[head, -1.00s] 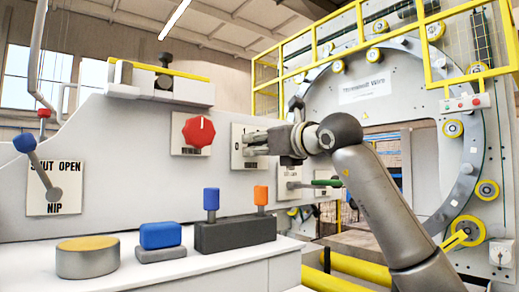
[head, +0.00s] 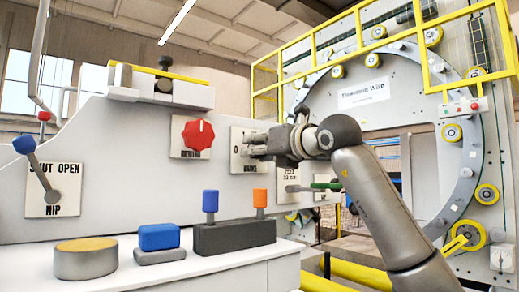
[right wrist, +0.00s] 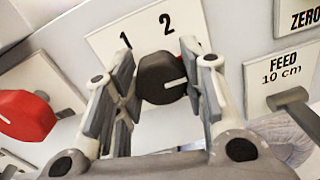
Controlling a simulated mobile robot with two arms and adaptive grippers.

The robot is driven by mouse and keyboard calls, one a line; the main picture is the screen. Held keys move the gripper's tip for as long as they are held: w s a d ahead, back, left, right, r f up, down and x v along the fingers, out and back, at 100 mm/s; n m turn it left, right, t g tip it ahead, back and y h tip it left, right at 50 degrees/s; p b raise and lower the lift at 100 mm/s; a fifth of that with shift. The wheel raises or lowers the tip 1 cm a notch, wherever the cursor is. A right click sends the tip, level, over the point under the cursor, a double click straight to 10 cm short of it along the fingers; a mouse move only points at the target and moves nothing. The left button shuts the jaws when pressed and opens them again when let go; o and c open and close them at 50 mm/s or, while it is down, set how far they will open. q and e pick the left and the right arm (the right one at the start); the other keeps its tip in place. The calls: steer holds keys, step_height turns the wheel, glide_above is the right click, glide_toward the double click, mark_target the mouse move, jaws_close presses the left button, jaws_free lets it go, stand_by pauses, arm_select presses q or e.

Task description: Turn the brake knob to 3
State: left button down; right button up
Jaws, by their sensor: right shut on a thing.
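The brake knob (right wrist: 162,78) is a round black dial with a white pointer line, on a pale plate (right wrist: 112,44) marked 1 and 2. In the right wrist view the pointer line points to the right, toward the right finger. Any further number there is hidden behind the finger. My right gripper (right wrist: 160,88) is shut on the knob, one finger on each side. In the head view my right gripper (head: 270,145) is at the plate on the panel and hides the knob. My left gripper is not in view.
A red knob (head: 198,133) sits left of the gripper, also visible in the right wrist view (right wrist: 28,114). The FEED lever (right wrist: 292,96) is close on the right. The NIP lever (head: 38,170) and several colored controls are farther left.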

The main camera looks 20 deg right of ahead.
steer(key=o, duration=0.8)
steer(key=shift+f, duration=0.25)
steer(key=shift+c, duration=0.2)
steer(key=shift+o, duration=1.3)
steer(key=shift+r, duration=0.15)
steer(key=v, duration=1.2)
